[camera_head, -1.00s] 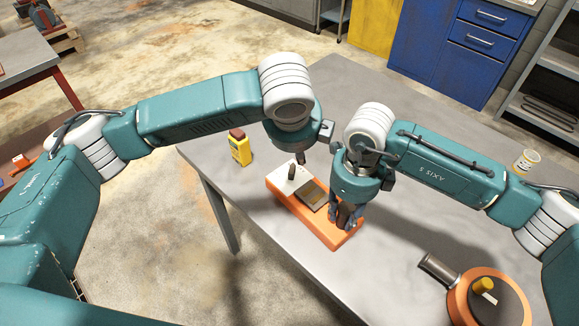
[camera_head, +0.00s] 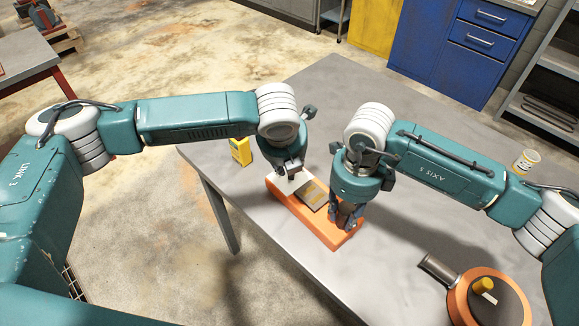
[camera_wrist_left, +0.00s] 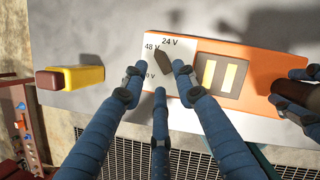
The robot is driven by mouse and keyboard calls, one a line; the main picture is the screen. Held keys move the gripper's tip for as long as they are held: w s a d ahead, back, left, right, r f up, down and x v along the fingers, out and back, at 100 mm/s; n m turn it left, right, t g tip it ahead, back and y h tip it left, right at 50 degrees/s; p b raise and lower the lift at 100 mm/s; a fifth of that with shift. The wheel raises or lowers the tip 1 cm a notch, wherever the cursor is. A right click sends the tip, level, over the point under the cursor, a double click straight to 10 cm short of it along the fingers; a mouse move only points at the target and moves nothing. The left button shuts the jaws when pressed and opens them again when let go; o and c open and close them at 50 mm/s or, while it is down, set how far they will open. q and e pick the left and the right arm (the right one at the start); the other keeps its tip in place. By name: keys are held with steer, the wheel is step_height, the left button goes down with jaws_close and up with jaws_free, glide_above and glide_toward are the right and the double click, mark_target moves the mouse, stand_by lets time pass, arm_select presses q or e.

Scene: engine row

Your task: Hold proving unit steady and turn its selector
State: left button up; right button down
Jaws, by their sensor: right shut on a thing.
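The proving unit (camera_head: 313,226) is an orange box on the grey table, with a white dial plate and a grey panel on top. In the left wrist view, its dark selector knob (camera_wrist_left: 160,66) stands on the white plate, its tip toward the gap between "48 V" and "24 V". My left gripper (camera_head: 289,168) is over the plate. Its blue fingers (camera_wrist_left: 158,76) are spread around the knob, apart from it as far as I can tell. My right gripper (camera_head: 346,214) is shut on the unit's right end; its dark fingers show at the right in the wrist view.
A yellow block-shaped item (camera_head: 240,150), with a brown end in the wrist view (camera_wrist_left: 80,78), stands left of the unit. An orange round device with a yellow knob (camera_head: 485,297) sits at the table's near right. A yellow-white can (camera_head: 526,162) is at far right. The table's back is clear.

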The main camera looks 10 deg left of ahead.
arm_select(q)
steer(key=shift+x, duration=2.4)
jaws_close()
steer(key=n+y, duration=0.1)
steer(key=n, duration=0.1)
steer(key=shift+d+n, duration=0.15)
steer(key=shift+n, duration=0.25)
steer(key=shift+r+n+g+y, duration=0.1)
steer(key=shift+n+g+y, duration=0.4)
steer(key=shift+n, duration=1.2)
steer(key=shift+t, duration=0.3)
